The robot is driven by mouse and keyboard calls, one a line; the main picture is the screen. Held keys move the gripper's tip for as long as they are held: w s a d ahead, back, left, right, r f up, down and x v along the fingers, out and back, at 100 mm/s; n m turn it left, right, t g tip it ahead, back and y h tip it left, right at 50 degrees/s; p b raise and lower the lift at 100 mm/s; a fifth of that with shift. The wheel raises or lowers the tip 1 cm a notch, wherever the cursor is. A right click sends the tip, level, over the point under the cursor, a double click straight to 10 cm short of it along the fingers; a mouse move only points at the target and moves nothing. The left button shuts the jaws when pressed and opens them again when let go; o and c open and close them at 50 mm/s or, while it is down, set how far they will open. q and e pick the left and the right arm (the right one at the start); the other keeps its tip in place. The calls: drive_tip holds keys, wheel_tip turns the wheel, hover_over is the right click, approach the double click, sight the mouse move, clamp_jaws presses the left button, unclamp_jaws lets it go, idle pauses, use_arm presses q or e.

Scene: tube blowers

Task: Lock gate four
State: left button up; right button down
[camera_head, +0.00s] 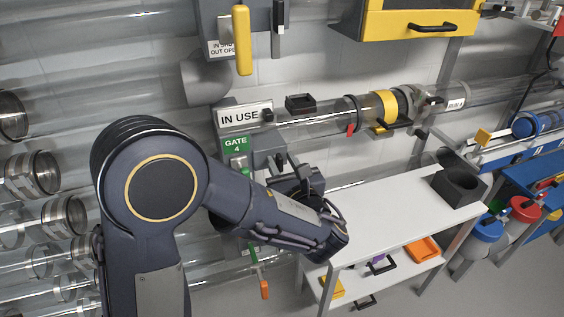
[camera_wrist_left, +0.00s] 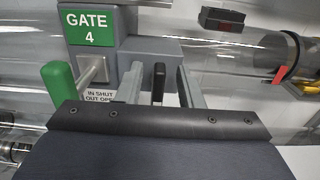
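The green GATE 4 sign (camera_head: 236,145) is on a grey housing below the IN USE plate (camera_head: 243,117); the sign also shows at upper left in the left wrist view (camera_wrist_left: 87,28). Below it there, a green handle (camera_wrist_left: 60,84) sticks out on a metal rod, beside a label (camera_wrist_left: 99,95) reading IN SHUT, OUT OPEN. To the right, a small black upright piece (camera_wrist_left: 158,83) stands in front of a grey block (camera_wrist_left: 150,52). My left gripper (camera_wrist_left: 159,88) is open, with one finger on each side of the black piece; contact is not visible. My right gripper is out of view.
A clear tube with a yellow collar (camera_head: 387,105) runs right from the housing. A yellow handle (camera_head: 243,42) hangs above, and an orange-tipped handle (camera_head: 264,289) below. A white table (camera_head: 385,207) with a dark open box (camera_head: 459,186) stands right of my arm.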

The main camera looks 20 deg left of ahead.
use_arm(q)
drive_tip(key=shift+w+a, duration=0.15)
drive_tip(key=shift+w, duration=0.05)
drive_tip(key=shift+c, duration=0.3)
clamp_jaws()
